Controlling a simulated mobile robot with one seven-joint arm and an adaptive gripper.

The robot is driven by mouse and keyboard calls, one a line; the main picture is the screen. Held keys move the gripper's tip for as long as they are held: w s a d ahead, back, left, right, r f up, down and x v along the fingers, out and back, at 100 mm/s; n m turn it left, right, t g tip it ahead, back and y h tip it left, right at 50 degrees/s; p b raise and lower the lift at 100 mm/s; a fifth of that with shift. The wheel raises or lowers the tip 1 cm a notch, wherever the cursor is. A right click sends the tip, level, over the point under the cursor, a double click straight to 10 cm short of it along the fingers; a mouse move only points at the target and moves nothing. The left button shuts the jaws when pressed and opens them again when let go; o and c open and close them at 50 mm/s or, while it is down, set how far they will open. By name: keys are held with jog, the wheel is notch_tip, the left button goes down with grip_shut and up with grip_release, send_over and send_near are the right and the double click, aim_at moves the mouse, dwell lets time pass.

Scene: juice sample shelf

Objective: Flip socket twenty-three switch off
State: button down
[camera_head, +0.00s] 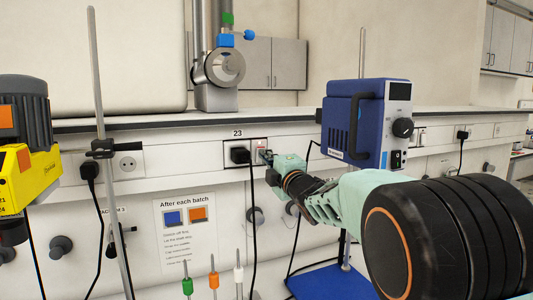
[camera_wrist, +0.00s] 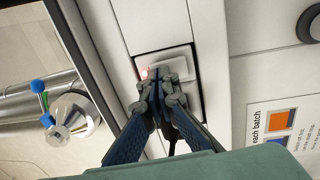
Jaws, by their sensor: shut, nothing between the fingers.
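Socket twenty-three (camera_head: 230,164) sits in the wall trunking under a "23" label, with a black plug (camera_head: 239,155) in it. Its switch (camera_head: 261,146) is the light part on the right of the plate. My gripper (camera_head: 267,156) is at the switch, its fingers shut and empty. In the wrist view the closed fingertips (camera_wrist: 157,76) lie over the switch plate, in front of the pale rocker (camera_wrist: 176,63). A small red light (camera_wrist: 145,73) shows beside them. I cannot tell whether the tips touch the rocker. The fingers hide the plug there.
A blue stirrer unit (camera_head: 352,125) on a stand is right of the socket, close to my arm. A yellow device (camera_head: 28,175) and a metal rod (camera_head: 98,80) are at the left. A notice (camera_head: 185,235) hangs below. Black cables hang down.

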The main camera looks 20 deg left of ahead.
jog(key=shift+w, duration=0.1)
dwell(0.3)
jog(key=shift+w+a+r+g+h+p, duration=0.15)
jog(key=shift+w+a+g+h+p, duration=0.2)
jog(key=shift+p, duration=0.8)
jog(key=shift+s+d, duration=0.1)
jog(key=shift+s, duration=0.1)
